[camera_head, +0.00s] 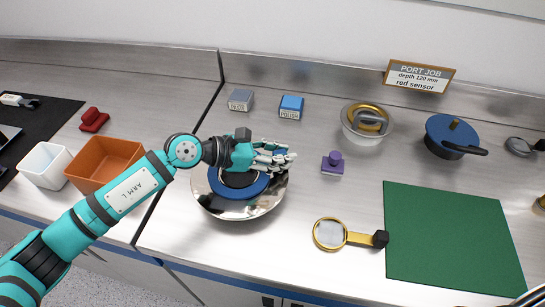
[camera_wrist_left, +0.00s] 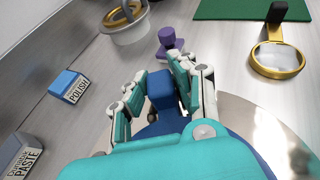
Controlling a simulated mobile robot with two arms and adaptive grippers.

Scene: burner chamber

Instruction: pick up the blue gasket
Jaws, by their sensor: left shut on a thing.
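The blue gasket (camera_head: 240,194) is a dark blue ring over a round, shiny silver dish (camera_head: 219,211). I cannot tell whether it rests on the dish or is slightly above it. My left gripper (camera_head: 279,159) reaches over the ring from the left. In the left wrist view, its fingers are shut on an upright blue block (camera_wrist_left: 160,88) that appears to be part of the gasket. The gripper and wrist hide much of the ring.
A purple knobbed piece (camera_head: 333,164), a magnifier (camera_head: 331,234) and a green mat (camera_head: 452,236) lie to the right. Paste (camera_head: 241,99) and polish (camera_head: 291,106) boxes, a gold-ringed pot (camera_head: 364,123) and a blue-lidded pan (camera_head: 452,132) stand behind. An orange bin (camera_head: 90,178) is left.

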